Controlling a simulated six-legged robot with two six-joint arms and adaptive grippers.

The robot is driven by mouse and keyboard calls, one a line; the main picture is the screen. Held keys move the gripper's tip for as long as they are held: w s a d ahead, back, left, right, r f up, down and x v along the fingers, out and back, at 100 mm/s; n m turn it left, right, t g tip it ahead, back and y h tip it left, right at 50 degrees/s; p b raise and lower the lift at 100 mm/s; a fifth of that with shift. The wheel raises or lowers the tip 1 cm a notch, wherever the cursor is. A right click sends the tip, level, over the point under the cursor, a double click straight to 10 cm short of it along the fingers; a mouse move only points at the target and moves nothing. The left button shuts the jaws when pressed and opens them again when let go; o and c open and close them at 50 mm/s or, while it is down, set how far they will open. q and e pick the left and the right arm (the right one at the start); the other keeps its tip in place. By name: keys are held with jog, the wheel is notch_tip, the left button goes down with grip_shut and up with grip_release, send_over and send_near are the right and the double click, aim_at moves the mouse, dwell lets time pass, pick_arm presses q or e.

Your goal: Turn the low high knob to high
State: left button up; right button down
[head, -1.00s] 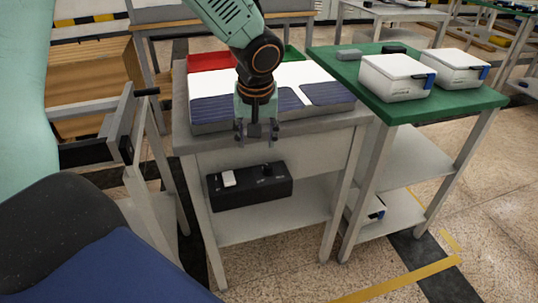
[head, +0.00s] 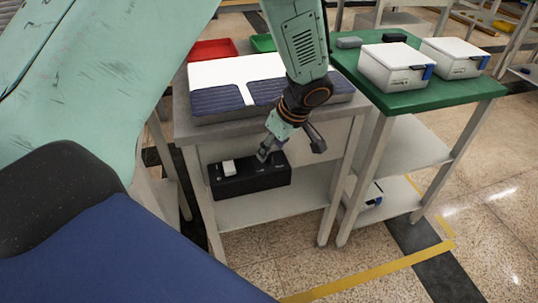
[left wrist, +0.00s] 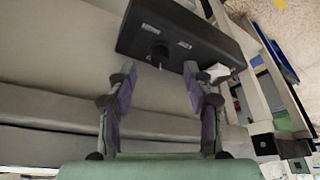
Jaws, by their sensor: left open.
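The black control box (head: 235,185) sits on the lower shelf of the grey table. It carries a white switch (head: 229,167) at its left end. Its round dark knob (left wrist: 158,52) shows in the left wrist view, on the face of the box (left wrist: 185,32) between two small labels too small to read. In the head view the knob is hidden or hard to make out behind a finger. My left gripper (head: 290,149) is open and empty, with its fingers spread above and in front of the box. In the left wrist view the knob lies ahead between the open fingers (left wrist: 158,85), apart from them. My right gripper is out of view.
The grey table's top overhangs the shelf and holds blue and white sheets (head: 215,100). A red tray (head: 212,49) is behind. A green table (head: 405,100) with white boxes (head: 395,66) stands at the right. The shelf (head: 305,196) is clear right of the box.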

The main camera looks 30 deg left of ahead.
aim_at(269, 156)
pick_arm(q)
jog(key=shift+b+x, duration=0.4)
jog(key=shift+x, duration=1.4)
grip_shut()
